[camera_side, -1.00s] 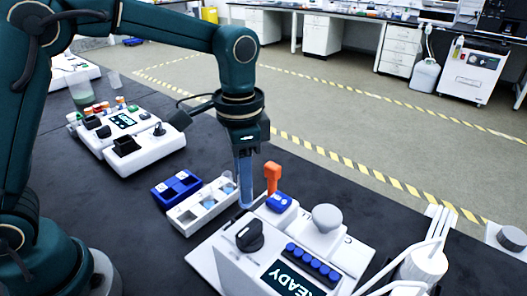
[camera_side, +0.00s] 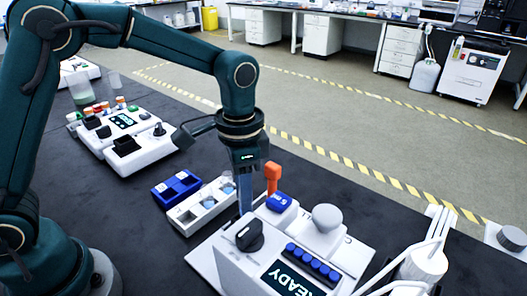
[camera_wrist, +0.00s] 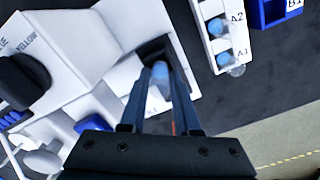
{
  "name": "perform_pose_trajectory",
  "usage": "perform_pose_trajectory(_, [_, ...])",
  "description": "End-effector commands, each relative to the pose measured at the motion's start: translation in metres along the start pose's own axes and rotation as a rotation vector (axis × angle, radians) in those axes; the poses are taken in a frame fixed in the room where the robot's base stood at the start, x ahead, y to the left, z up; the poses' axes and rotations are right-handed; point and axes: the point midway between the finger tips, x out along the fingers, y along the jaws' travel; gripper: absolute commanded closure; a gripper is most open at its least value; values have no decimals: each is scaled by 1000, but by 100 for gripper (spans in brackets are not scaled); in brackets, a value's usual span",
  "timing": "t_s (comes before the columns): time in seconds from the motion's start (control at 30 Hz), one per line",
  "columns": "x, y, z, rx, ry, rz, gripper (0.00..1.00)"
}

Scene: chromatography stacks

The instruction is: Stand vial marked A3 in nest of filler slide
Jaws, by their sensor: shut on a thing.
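My gripper (camera_side: 245,208) points down at the left side of the white filler machine (camera_side: 225,262). In the wrist view, my gripper (camera_wrist: 161,88) is shut on a clear vial with a bluish top (camera_wrist: 160,73). The vial is between the fingertips, over or in a dark recess (camera_wrist: 151,50) in the white machine body, which looks like the nest of the slide. I cannot tell whether the vial touches the bottom. Its marking cannot be read. In the side view the fingers and machine hide it.
A white rack (camera_side: 184,217) stands left of the gripper, with bluish vials at A1 (camera_wrist: 222,55) and A2 (camera_wrist: 216,27). A blue tray (camera_side: 176,187) lies beyond it. An orange upright part (camera_side: 272,176) and blue block (camera_side: 280,202) stand close right of the fingers.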

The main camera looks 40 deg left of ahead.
Motion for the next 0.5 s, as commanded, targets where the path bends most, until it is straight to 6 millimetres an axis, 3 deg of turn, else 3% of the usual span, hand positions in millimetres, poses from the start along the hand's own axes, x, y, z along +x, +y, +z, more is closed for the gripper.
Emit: perform_pose_trajectory(0.5, [7,0,0,0,-1,0,100])
